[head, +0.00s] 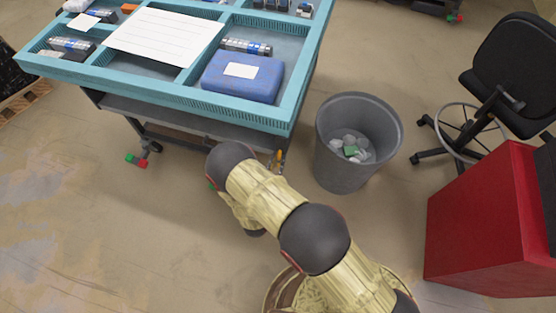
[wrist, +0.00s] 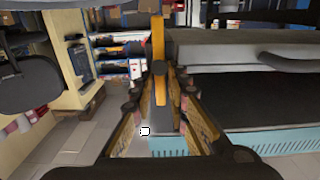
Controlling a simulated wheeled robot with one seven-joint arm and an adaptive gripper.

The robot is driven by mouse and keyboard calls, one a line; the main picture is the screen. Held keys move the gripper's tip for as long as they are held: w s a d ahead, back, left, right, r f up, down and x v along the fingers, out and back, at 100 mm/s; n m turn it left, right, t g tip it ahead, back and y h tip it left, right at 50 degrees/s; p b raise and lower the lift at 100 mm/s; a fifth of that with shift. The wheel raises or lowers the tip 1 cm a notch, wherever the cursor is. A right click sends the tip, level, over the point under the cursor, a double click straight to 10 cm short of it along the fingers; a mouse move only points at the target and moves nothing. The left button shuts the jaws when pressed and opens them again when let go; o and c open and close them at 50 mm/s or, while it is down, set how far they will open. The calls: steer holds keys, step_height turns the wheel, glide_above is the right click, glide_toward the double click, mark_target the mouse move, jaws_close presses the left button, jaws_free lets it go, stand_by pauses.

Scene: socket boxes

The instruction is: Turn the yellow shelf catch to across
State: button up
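The yellow shelf catch (wrist: 158,40) is a narrow bar with a dark round pivot at its middle. In the wrist view it stands upright in the picture, ahead of my gripper (wrist: 157,92). My gripper is open, with one finger on each side of the catch's lower part in the picture. I cannot tell whether either finger touches it. In the head view a small orange-yellow piece, likely the catch (head: 280,156), shows by the table's near right leg. My arm hides my fingers there.
The teal-topped table (head: 190,101) holds a blue box (head: 262,83) and a white sheet (head: 160,38). A grey bin (head: 340,171) stands right of the table. A black chair (head: 512,65) and red cabinet (head: 475,225) are farther right.

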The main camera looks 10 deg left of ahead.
jaws_close()
steer(key=shift+m, duration=0.3)
steer(key=shift+s+d+f+m+b, duration=0.1)
steer(key=shift+d+f+m+b, duration=0.25)
steer(key=shift+m+b, duration=1.75)
steer(key=shift+w+d+f+m+b, duration=0.1)
steer(key=shift+d+f+m+b, duration=0.35)
steer(key=shift+m, duration=3.25)
steer(key=shift+s+d+f+m+b, duration=0.1)
steer(key=shift+d+f+m+b, duration=0.2)
steer(key=shift+m+b, duration=1.8)
steer(key=shift+m+p, duration=0.8)
steer(key=shift+m, duration=0.1)
steer(key=shift+o, duration=2)
jaws_free()
